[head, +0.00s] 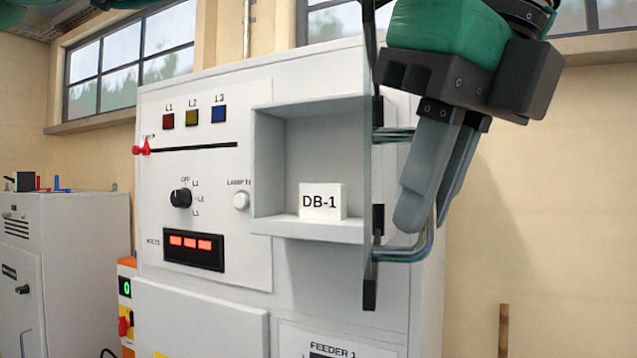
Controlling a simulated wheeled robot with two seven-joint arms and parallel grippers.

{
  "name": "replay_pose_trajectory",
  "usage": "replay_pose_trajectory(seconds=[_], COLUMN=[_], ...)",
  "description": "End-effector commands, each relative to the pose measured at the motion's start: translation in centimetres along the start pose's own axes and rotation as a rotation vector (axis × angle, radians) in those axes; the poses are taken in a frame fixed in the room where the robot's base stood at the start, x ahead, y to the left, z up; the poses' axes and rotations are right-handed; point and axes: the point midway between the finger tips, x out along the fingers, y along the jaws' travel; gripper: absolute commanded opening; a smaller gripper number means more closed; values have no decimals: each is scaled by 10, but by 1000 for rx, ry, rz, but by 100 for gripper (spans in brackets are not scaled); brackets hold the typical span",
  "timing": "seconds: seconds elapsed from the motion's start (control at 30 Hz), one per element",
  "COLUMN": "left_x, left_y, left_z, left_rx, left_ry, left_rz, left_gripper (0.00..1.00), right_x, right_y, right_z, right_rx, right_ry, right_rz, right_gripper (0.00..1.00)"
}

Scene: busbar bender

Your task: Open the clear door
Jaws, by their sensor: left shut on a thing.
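The clear door (370,270) shows almost edge-on as a thin upright strip at the right side of the white cabinet's recessed compartment (310,130). It stands swung out, and the compartment front is uncovered. A bent metal bar handle (402,253) sticks out from the door's right face. My left gripper (427,215) comes down from the top right, with its grey fingers shut on the upright part of the handle. The fingers hide most of that part. My right gripper is out of view.
A white DB-1 block (323,201) stands in the compartment. The panel to the left has a red-tipped lever (143,147), a black rotary knob (181,198) and a red display (193,249). Another grey cabinet (70,270) stands far left.

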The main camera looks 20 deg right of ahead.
Motion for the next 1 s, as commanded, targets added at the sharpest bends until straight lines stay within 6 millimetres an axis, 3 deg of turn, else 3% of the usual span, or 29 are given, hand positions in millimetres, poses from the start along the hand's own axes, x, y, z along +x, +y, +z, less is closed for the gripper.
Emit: replay_pose_trajectory(seconds=[0.17,0.2,0.3,0.67,1.0], left_x=[-2,-2,-2,-4,-55], left_y=[1,1,1,0,0], left_z=[2,3,2,1,2], left_rx=[-4,-4,-4,-3,-7], left_ry=[-1,-1,-1,-1,-6], left_rz=[-2,-2,-2,-1,-2], left_gripper=[0,15,33,33,33], right_x=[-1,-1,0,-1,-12], right_y=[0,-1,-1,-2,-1], right_z=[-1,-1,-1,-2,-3], right_rx=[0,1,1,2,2], right_ry=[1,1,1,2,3], right_rz=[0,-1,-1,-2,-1], right_gripper=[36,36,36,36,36])
